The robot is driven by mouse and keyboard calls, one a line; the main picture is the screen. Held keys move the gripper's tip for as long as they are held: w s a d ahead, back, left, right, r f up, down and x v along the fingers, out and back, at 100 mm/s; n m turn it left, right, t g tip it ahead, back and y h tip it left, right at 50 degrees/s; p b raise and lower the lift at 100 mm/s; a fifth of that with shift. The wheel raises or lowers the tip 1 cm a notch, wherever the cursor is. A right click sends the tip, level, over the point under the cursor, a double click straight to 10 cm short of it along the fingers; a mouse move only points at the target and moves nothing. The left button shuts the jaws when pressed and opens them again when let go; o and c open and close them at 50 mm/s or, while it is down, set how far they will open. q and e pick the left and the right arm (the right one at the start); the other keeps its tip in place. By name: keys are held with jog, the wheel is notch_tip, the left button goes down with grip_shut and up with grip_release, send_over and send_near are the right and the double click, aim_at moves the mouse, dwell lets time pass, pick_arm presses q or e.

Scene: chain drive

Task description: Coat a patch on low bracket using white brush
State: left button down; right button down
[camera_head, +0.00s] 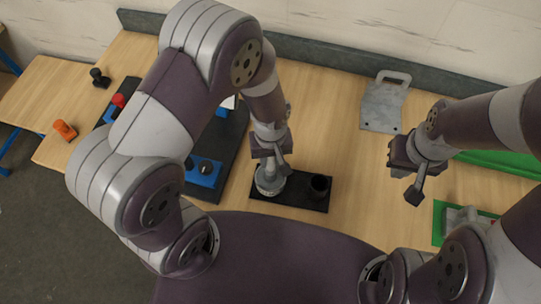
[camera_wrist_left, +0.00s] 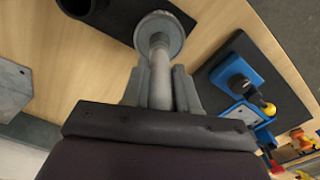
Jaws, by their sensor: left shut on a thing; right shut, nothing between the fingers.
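My left gripper (camera_head: 272,160) is shut on the pale grey-white handle of the brush (camera_wrist_left: 159,78), which also shows in the left wrist view between the fingers. The handle runs to a round grey disc (camera_wrist_left: 158,35), which in the head view lies at the left end of a black tray (camera_head: 290,204). I cannot tell whether the disc is part of the brush or a pot below it. My right gripper (camera_head: 414,192) is shut and empty above the table's right side.
A black cup (camera_head: 319,186) stands at the tray's right end. A black board with blue blocks (camera_head: 204,171) lies to the left, partly hidden by my left arm. Green trays (camera_head: 440,222) lie at the right. An orange piece (camera_head: 65,130) sits far left.

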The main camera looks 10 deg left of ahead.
pick_arm(q)
jog(key=shift+r+p, duration=3.35)
jog(key=shift+r, duration=0.2)
jog(key=shift+f, duration=0.1)
